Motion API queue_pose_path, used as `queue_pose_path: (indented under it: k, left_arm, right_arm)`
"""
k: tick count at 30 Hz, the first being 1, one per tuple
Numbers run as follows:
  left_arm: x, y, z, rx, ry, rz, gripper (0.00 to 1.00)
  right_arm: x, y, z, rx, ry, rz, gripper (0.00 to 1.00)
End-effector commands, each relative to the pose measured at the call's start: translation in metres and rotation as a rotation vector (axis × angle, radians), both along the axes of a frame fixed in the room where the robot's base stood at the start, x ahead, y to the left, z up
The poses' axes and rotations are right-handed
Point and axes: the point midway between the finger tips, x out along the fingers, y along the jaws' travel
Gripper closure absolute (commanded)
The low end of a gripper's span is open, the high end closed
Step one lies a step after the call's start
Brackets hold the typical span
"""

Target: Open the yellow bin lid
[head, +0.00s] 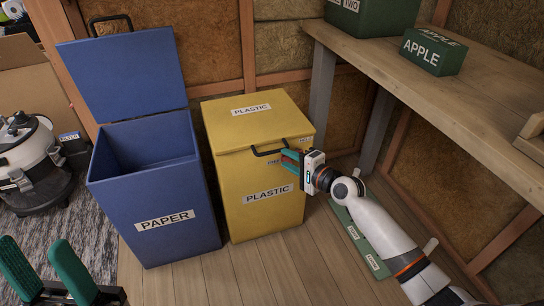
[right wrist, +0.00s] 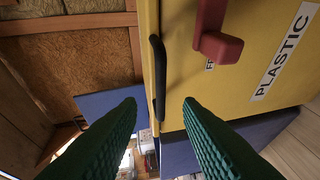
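The yellow bin (head: 262,190) has its yellow lid (head: 250,113) shut flat on top, both labelled PLASTIC. A black handle (head: 267,152) sits at the lid's front edge. In the right wrist view the handle (right wrist: 159,75) lies ahead of the gap between my fingers. My right gripper (head: 284,169) is open at the bin's front, just below and right of the handle; contact cannot be told. A dark red part (right wrist: 216,42) on the bin's front is beside the handle. My left gripper (head: 42,252) is open and empty at the lower left, far from the bin.
A blue paper bin (head: 165,215) with its lid raised stands close on the left. A wooden table (head: 455,85) with green boxes is at the right, its leg near my right arm. A green labelled object (head: 360,240) lies on the floor below that arm.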

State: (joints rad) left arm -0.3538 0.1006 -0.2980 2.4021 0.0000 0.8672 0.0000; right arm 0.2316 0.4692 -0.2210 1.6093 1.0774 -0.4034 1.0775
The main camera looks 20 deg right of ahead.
Motion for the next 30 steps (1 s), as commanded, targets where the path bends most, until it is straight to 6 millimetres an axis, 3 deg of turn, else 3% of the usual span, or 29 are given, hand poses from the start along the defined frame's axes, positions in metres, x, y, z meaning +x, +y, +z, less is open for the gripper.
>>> queue_pose_path:
  k: [3,10,23,29,30]
  left_arm:
    - [-0.006,0.001,-0.011,-0.013,-0.037,-0.002,0.51]
    - [-0.006,0.001,-0.024,-0.012,-0.034,-0.002,0.51]
    - [-0.005,0.001,-0.026,-0.01,-0.033,-0.002,0.51]
    - [-0.005,0.001,-0.026,-0.01,-0.033,-0.002,0.51]
    - [-0.005,0.001,-0.026,-0.01,-0.033,-0.002,0.51]
  right_arm:
    - [0.024,0.011,-0.008,0.001,-0.002,0.0,0.67]
    - [0.054,0.025,-0.014,-0.001,0.0,0.0,0.67]
    - [0.063,0.03,-0.013,-0.003,0.001,0.001,0.67]
    - [0.063,0.029,-0.014,-0.003,0.001,0.001,0.99]
    - [0.063,0.029,-0.014,-0.003,0.001,0.001,1.0]
